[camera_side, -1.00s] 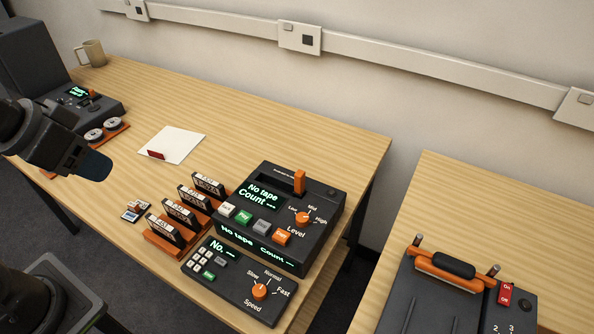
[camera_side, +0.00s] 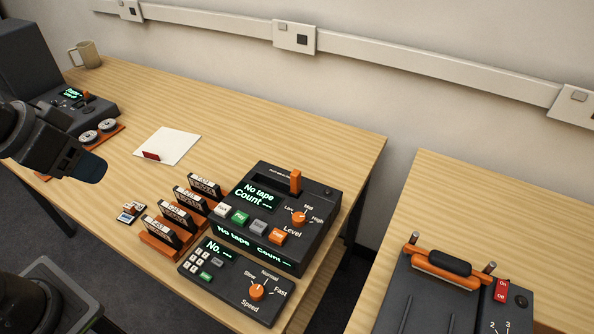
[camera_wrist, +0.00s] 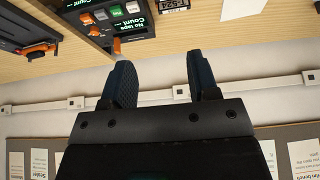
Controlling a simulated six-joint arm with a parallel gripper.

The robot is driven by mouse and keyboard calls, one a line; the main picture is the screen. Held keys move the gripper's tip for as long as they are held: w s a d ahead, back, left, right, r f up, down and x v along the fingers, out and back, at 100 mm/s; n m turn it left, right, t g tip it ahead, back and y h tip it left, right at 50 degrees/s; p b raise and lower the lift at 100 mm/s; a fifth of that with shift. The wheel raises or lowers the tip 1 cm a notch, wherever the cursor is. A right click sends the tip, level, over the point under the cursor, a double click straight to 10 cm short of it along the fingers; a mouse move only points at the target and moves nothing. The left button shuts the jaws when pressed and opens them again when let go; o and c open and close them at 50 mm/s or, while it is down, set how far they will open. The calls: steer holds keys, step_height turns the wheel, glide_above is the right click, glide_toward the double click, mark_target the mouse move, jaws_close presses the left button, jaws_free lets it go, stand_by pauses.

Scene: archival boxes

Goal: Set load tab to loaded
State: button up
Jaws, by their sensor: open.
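A black tape deck (camera_side: 273,222) sits on the wooden table in the side view, its screen (camera_side: 258,196) reading "No tape, Count". An upright orange tab (camera_side: 296,182) stands at the right end of a slot in its top. I cannot read a label beside it. In the wrist view the deck is upside down at the top, with the orange tab (camera_wrist: 117,46) near the left fingertip. My gripper (camera_wrist: 159,62) is open, with nothing between its fingers. In the side view my gripper (camera_side: 92,168) is at far left, well away from the deck.
Several cassettes (camera_side: 170,229) stand in an orange rack against the deck's left side. A keypad unit (camera_side: 236,282) with a speed knob lies in front. Another dark machine (camera_side: 75,110) stands at far left. White paper (camera_side: 168,145) lies mid-table. A gap separates the right table (camera_side: 425,190).

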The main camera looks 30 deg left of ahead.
steer(key=shift+w+r, duration=0.25)
steer(key=c, duration=0.3)
steer(key=shift+g, duration=0.7)
steer(key=w+r, duration=0.1)
steer(key=w, duration=0.1)
steer(key=w+d+r, duration=0.1)
steer(key=w+r, duration=0.1)
steer(key=w+d+r, duration=0.1)
steer(key=w, duration=0.2)
steer(key=shift+d+r, duration=0.15)
steer(key=shift+d, duration=0.05)
steer(key=c, duration=0.6)
steer(key=shift+g, duration=0.7)
steer(key=w+d, duration=0.1)
steer(key=w, duration=0.2)
steer(key=w+d+r, duration=0.1)
steer(key=w+d, duration=0.1)
steer(key=w, duration=0.1)
steer(key=w+d, duration=0.1)
steer(key=w, duration=0.2)
steer(key=shift+d+r, duration=0.2)
jaws_close()
steer(key=w+d+f+g, duration=0.2)
steer(key=w+d+f, duration=0.6)
steer(key=w+d, duration=0.4)
steer(key=shift+w+f+g, duration=0.2)
steer(key=shift+w+g, duration=0.05)
steer(key=shift+g, duration=0.15)
